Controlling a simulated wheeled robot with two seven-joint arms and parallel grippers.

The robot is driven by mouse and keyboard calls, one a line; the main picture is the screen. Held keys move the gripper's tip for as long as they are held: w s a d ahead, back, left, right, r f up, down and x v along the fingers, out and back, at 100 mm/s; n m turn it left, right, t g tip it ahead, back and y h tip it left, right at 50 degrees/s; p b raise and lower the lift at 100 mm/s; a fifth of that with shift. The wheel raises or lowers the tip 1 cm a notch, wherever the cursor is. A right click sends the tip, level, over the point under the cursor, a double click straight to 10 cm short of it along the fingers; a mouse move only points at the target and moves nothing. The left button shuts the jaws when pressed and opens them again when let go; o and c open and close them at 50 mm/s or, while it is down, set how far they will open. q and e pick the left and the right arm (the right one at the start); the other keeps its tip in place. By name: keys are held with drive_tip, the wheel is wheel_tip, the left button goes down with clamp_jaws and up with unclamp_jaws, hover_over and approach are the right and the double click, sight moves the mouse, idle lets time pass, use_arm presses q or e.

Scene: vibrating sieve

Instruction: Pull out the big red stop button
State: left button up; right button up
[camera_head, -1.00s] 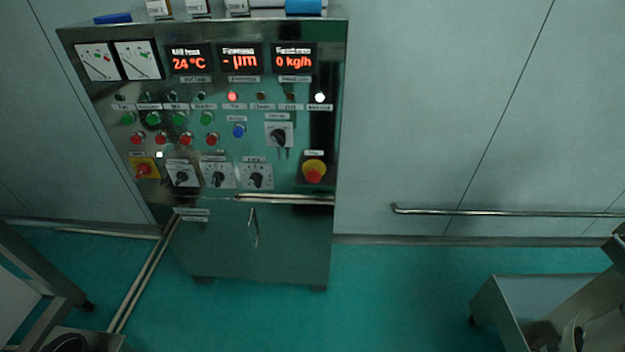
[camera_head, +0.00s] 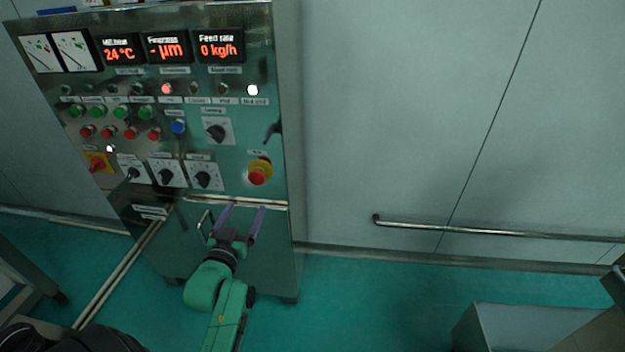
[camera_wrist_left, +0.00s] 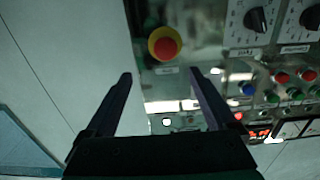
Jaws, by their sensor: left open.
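The big red stop button (camera_head: 258,175) sits on a yellow ring at the lower right of the steel control cabinet (camera_head: 225,130). In the left wrist view the red button (camera_wrist_left: 166,45) shows beyond the fingertips, near the top centre. My left gripper (camera_head: 241,207) is in front of the cabinet, a little below and left of the button in the head view. Its two purple fingers are spread, with nothing between them. The gripper also shows in the left wrist view (camera_wrist_left: 160,77), apart from the button. My right gripper does not show.
Another red switch on a yellow plate (camera_head: 97,162) and several black knobs (camera_head: 168,174) share the panel. A horizontal wall rail (camera_head: 480,230) runs to the right. A grey metal structure (camera_head: 510,328) stands at lower right. Green floor is free between.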

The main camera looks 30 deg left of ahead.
use_arm(q)
approach(256, 179)
drive_tip(key=x, duration=1.1)
drive_tip(key=shift+a, duration=0.15)
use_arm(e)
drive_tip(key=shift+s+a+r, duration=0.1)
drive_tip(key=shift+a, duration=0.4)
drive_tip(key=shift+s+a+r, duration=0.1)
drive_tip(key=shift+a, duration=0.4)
use_arm(q)
drive_tip(key=shift+c, duration=0.2)
